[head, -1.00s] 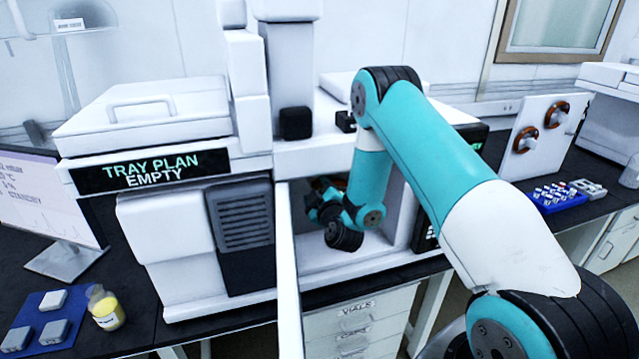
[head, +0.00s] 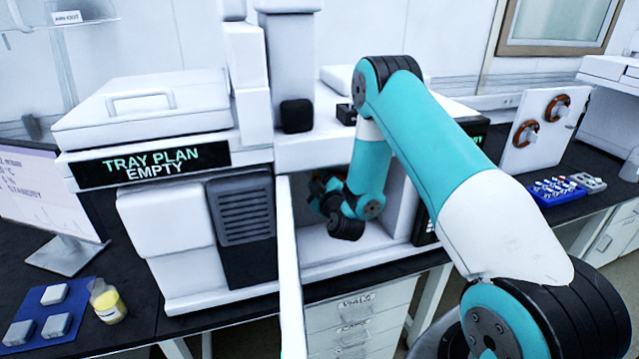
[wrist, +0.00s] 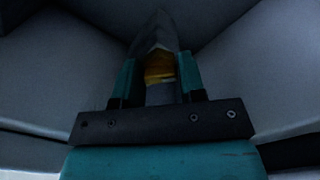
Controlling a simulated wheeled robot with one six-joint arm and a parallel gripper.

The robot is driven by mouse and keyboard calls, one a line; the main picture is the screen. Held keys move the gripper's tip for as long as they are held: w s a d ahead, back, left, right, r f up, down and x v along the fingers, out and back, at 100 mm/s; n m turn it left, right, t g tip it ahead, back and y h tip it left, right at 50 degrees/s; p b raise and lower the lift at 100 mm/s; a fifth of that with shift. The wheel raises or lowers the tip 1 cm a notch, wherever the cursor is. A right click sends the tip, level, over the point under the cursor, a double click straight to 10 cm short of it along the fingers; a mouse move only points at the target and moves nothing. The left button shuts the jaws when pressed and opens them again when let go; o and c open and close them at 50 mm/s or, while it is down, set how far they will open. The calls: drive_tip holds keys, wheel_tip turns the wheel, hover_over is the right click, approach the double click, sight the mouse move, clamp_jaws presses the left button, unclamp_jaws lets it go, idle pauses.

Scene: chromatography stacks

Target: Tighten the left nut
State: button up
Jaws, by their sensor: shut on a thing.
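My gripper (wrist: 159,76) is inside the open white chamber of the instrument, its teal fingers shut on a brass-yellow nut (wrist: 158,66). A grey pointed shape rises behind the nut in the wrist view. The wrist view is dark, so I cannot tell whether this is the left nut or how it sits on its fitting. In the head view my wrist and gripper (head: 319,188) reach left into the chamber, where the fittings are too small and shaded to make out.
The open chamber door (head: 289,265) stands edge-on just left of my wrist. The chamber's walls lie close around the gripper. A display (head: 152,167) reads "TRAY PLAN EMPTY".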

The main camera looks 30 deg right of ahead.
drive_tip(key=m+b, duration=0.2)
drive_tip(key=m, duration=0.7)
drive_tip(key=shift+m, duration=0.3)
idle(0.5)
drive_tip(key=o, duration=0.9)
drive_tip(key=shift+c, duration=0.2)
